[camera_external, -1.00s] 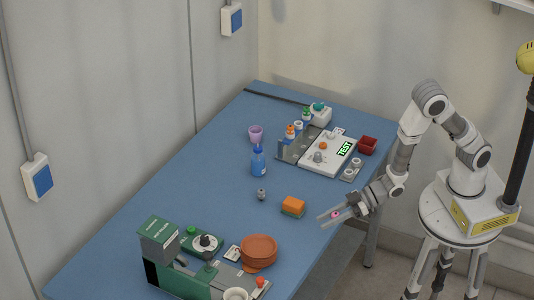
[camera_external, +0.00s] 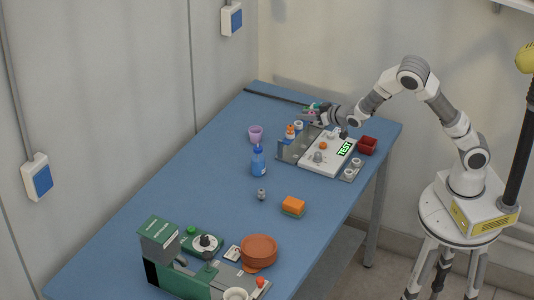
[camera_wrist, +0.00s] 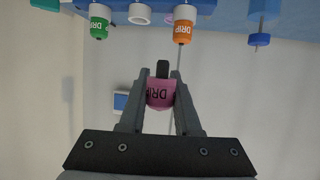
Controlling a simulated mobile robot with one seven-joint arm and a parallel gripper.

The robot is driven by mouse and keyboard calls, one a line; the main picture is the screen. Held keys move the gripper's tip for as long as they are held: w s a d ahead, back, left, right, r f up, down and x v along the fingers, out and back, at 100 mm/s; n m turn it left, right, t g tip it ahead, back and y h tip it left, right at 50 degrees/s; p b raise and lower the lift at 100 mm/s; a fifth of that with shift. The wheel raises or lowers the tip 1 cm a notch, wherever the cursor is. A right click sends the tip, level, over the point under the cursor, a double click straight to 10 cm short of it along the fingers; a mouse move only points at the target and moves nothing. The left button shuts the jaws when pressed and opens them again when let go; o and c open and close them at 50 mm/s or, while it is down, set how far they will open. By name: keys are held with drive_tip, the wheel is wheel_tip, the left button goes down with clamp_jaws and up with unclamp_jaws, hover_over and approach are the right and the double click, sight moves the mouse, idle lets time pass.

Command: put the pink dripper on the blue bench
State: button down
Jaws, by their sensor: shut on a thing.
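The pink dripper (camera_wrist: 161,93), with black letters, is between the two finger pads of my gripper (camera_wrist: 161,88) in the wrist view. My gripper is shut on it. In the external view my gripper (camera_external: 312,108) reaches over the far end of the blue bench (camera_external: 195,195), above the grey rack with the drippers; the pink dripper is too small there to make out clearly. The bench also shows along the top of the wrist view (camera_wrist: 225,14), apart from the held dripper.
An orange dripper (camera_wrist: 184,24) and a green one (camera_wrist: 100,21) stand near my gripper. A white test board (camera_external: 326,158), a red pot (camera_external: 368,145), a blue bottle (camera_external: 258,161) and a lilac cup (camera_external: 255,134) are nearby. The bench's left middle is clear.

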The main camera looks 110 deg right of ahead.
drive_tip(key=s+d+r+m+g+h, duration=0.1)
drive_tip(key=s+d+r+m+g, duration=0.2)
drive_tip(key=s+d, duration=0.7)
drive_tip(key=shift+s+d+r+h, duration=0.25)
drive_tip(key=shift+d+h, duration=0.05)
drive_tip(key=shift+d, duration=0.35)
drive_tip(key=w+a+f+n+t+y, duration=0.2)
drive_tip(key=w+a+f+n+t, duration=0.15)
drive_tip(key=w+a, duration=0.8)
drive_tip(key=w+a+f+n+t+y, duration=0.35)
drive_tip(key=w+a, duration=0.35)
drive_tip(key=a, duration=1)
drive_tip(key=a+f+n+t+y, duration=0.2)
drive_tip(key=a+n+y, duration=0.5)
drive_tip(key=a, duration=2.1)
drive_tip(key=shift+w+a+f, duration=0.2)
drive_tip(key=shift+a+f, duration=0.1)
drive_tip(key=shift+a, duration=0.05)
drive_tip(key=shift+d, duration=0.1)
